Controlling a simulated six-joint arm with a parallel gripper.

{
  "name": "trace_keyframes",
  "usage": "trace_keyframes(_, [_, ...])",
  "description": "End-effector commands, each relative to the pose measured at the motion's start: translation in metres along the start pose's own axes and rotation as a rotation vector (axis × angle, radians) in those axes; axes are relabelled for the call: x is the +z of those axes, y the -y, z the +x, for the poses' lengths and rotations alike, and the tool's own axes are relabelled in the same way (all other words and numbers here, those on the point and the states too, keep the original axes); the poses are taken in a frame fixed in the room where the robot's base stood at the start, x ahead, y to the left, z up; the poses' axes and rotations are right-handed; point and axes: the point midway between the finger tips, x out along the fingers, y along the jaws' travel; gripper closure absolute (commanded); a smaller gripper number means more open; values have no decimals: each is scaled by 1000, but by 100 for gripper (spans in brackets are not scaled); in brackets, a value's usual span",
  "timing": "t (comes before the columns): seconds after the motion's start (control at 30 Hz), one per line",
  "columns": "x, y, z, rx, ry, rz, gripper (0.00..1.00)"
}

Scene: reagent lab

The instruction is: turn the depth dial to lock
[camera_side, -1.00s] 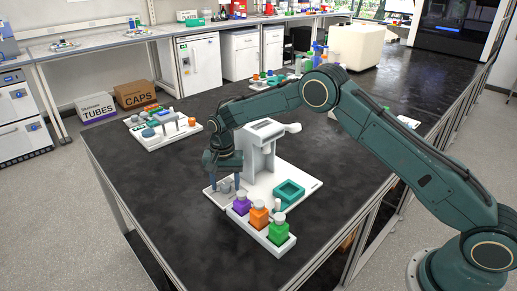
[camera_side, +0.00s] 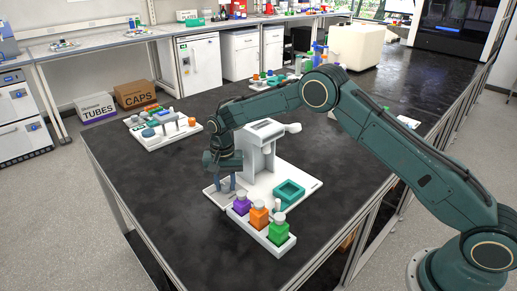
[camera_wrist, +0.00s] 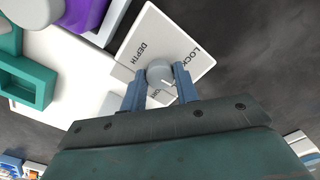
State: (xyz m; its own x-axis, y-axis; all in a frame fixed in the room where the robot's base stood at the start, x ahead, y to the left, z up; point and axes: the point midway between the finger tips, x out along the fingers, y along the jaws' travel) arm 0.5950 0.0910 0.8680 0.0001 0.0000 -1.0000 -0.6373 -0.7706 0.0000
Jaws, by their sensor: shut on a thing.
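The grey round depth dial (camera_wrist: 158,74) sits on a pale plate (camera_wrist: 163,30) marked DEPTH and LOCK, with a third label partly hidden. My gripper (camera_wrist: 160,71) has its two blue-grey fingers on opposite sides of the dial, shut on it. A small light mark shows near the dial's lower right edge in the wrist view, away from the LOCK word.
A white rack (camera_side: 262,236) with purple, orange and green bottles stands close in front of the dial. A teal square holder (camera_side: 289,193) sits on the device base. A tray (camera_side: 163,128) of small items lies behind left. The bench's front left is clear.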

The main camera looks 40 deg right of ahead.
Motion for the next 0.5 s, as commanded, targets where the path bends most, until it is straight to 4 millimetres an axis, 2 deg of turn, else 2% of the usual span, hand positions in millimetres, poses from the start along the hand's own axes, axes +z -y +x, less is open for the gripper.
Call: trace_keyframes(0.5, [0, 0, -1, 1, 1, -396, 92])
